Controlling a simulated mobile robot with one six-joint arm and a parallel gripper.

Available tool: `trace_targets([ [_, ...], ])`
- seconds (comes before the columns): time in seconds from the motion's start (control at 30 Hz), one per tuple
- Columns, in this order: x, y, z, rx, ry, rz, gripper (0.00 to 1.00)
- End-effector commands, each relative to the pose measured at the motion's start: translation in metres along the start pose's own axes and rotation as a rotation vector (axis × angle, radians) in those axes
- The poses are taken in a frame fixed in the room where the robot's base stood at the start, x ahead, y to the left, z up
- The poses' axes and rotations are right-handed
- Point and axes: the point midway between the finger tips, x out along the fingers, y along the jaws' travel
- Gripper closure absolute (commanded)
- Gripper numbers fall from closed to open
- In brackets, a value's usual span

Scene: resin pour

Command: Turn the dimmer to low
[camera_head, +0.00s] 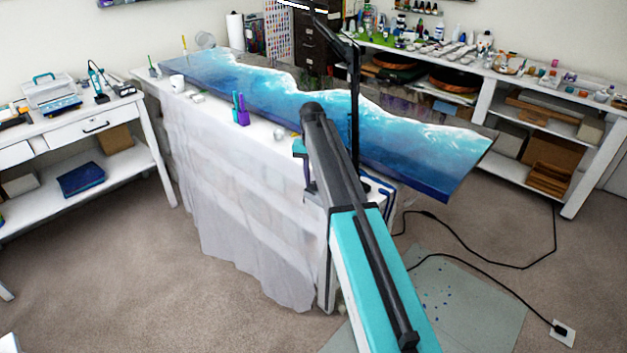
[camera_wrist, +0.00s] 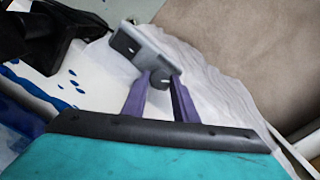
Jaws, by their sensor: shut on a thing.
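The dimmer (camera_wrist: 135,47) is a small grey box with a dark round knob (camera_wrist: 160,77), at the upper middle of the wrist view. It sits near the edge of the white-covered table. My gripper (camera_wrist: 161,82) has two purple fingers, and their tips are closed on the knob from both sides. The knob's pointer and any low mark are too small to read. In the head view my arm hides the dimmer and the fingertips.
A long blue-and-white resin slab (camera_head: 250,80) lies on the draped table (camera_head: 240,210). A black stand (camera_head: 355,100) rises beside my arm. Purple and teal bottles (camera_head: 241,110) and a white mug (camera_head: 177,83) stand along the table's near edge. Black cords cross the floor at right.

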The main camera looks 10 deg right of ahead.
Motion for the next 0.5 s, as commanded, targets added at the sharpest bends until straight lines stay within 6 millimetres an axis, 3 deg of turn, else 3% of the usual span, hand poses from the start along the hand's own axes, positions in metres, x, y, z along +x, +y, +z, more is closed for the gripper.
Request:
trace_targets([
  [0.07, -0.0001, 0.0011, 0.0001, 0.000, -0.001, 0.002, 0.96],
  [0.1, -0.0001, 0.0010, 0.0001, 0.000, -0.001, 0.002, 0.67],
  [0.17, -0.0001, 0.0009, 0.0000, 0.000, -0.001, 0.002, 0.57],
  [0.5, -0.0007, 0.0004, -0.0001, 0.001, 0.000, 0.000, 0.55],
])
